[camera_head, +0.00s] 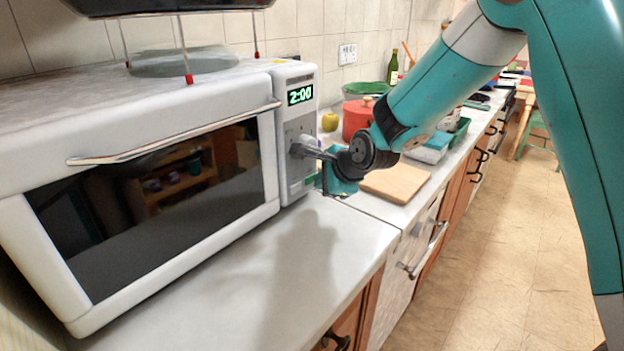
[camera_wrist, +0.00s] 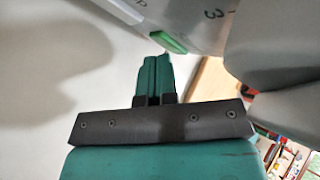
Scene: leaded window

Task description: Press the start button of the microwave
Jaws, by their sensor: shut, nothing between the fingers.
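The white microwave (camera_head: 200,95) stands on the left of the counter with its door shut. Its display (camera_head: 300,95) reads 2:00 in green. In the wrist view, a green button (camera_wrist: 168,42), the start button by its look, sits at the lower edge of the control panel, with printed marks beside it. My gripper (camera_wrist: 157,58) is shut and empty, its teal fingertips right at the button's near side; I cannot tell whether they touch it. In the head view my gripper (camera_head: 321,182) is at the lower part of the control panel, and the button is largely hidden.
A grey knob (camera_head: 303,147) juts out above the button, close to my wrist. A wooden board (camera_head: 396,183), a red pot (camera_head: 357,118) and a yellow fruit (camera_head: 330,121) are on the counter to the right. The counter (camera_head: 240,265) before the microwave is clear.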

